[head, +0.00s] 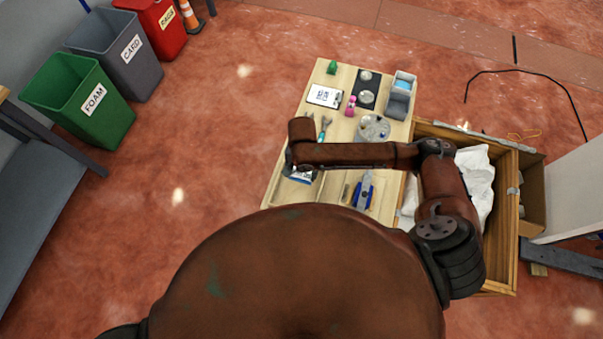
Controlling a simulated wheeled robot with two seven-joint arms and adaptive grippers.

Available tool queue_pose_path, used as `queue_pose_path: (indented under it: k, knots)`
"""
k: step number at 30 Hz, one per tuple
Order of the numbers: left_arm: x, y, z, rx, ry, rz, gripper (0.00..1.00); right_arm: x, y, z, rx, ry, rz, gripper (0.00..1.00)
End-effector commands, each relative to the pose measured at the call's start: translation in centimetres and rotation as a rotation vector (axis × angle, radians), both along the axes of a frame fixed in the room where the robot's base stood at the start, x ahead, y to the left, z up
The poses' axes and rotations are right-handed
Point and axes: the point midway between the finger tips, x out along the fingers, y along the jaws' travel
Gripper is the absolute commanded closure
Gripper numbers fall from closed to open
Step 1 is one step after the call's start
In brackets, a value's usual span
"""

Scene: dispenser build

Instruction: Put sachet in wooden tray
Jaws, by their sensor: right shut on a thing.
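My right arm reaches in from the right across the table. Its gripper (291,170) points down over the table's near left part, shut on a small dark blue and white thing that looks like the sachet (302,177). The arm's end hides much of the sachet and the fingertips. A pale wooden tray (284,194) appears to lie under and beside the gripper at the near left of the table. I cannot tell whether the sachet touches it. My left gripper is not in view.
On the table are blue-handled pliers (363,192), a round clear dish (373,128), a clipboard (324,96), a pink item (350,106) and grey-blue bins (398,103). A wooden crate (507,225) with white lining stands right. Open floor lies left of the table.

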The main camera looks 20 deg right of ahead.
Motion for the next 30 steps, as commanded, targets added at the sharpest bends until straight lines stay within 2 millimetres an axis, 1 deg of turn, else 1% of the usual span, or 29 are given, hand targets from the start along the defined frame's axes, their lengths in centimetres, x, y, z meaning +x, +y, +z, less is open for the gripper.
queue_pose_path:
  k: [1,8,10,15,16,26,27,30]
  knots:
    - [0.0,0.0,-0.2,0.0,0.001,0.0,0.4,0.5,-0.2,-0.6,-0.001,0.0,-0.002,0.74]
    - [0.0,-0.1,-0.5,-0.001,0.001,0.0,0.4,1.4,-0.4,-1.7,-0.001,-0.001,-0.001,0.74]
    - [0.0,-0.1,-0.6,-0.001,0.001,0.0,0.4,1.9,-0.6,-2.3,-0.001,-0.001,-0.003,0.74]
    - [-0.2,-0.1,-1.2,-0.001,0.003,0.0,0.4,1.8,-0.6,-4.9,-0.002,0.001,-0.001,0.74]
    - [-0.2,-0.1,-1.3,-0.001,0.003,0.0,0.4,1.8,-0.6,-5.1,0.0,0.0,-0.001,0.74]
    - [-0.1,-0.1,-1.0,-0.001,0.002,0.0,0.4,1.8,-0.6,-5.3,-0.001,-0.001,-0.001,0.74]
    - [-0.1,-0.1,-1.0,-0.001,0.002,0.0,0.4,1.8,-0.6,-5.4,-0.001,-0.001,-0.001,0.49]
    - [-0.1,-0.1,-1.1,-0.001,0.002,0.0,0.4,1.8,-0.6,-5.4,0.0,-0.001,-0.001,0.43]
